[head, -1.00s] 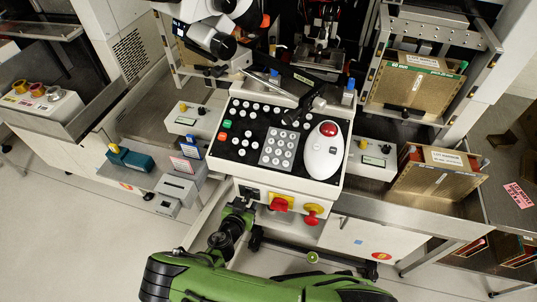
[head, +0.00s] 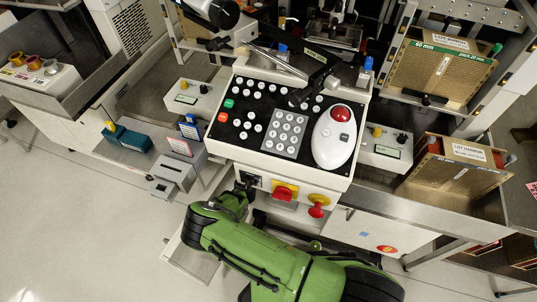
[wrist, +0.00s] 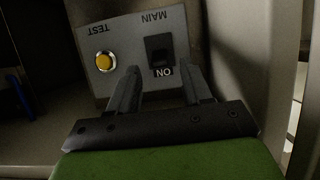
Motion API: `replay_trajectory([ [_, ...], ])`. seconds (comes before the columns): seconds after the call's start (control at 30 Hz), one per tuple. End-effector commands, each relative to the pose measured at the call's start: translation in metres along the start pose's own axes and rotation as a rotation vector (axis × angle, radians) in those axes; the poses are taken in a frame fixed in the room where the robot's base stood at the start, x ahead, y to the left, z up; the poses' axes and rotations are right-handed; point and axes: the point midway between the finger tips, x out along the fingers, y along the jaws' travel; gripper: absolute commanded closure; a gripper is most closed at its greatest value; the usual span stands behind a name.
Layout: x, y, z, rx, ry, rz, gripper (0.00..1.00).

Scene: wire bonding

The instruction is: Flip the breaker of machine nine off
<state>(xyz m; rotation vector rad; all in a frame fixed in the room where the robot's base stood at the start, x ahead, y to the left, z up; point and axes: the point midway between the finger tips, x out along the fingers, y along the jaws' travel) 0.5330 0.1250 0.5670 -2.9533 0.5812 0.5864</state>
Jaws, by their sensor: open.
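In the wrist view a grey panel (wrist: 140,32) appears upside down, with a black MAIN breaker switch (wrist: 159,50) and a yellow TEST button (wrist: 104,62). The ON label sits at the end of the switch nearest my gripper. My gripper (wrist: 160,84) is open and empty, its fingers pointing at the panel and reaching to about the lower end of the switch. I cannot tell whether the fingertips touch the panel. In the head view my gripper (head: 243,188) is at the lower left front of the console (head: 215,140), partly hidden by my arm. No machine number is readable.
A grey box (head: 171,176) stands to the left. A cardboard lot box (head: 460,170) is at right. The floor at left is clear.

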Motion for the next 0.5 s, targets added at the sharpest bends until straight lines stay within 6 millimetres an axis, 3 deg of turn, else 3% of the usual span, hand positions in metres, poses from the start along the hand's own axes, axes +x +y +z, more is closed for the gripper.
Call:
replay_trajectory([
  [0.1,0.019,0.001,0.002,0.002,0.000,0.002,0.51],
  [0.2,0.026,0.000,0.001,0.000,0.000,0.001,0.51],
  [0.43,0.027,0.000,0.000,0.000,-0.001,0.000,0.51],
  [0.5,0.027,0.000,0.000,0.000,-0.001,0.001,0.59],
])
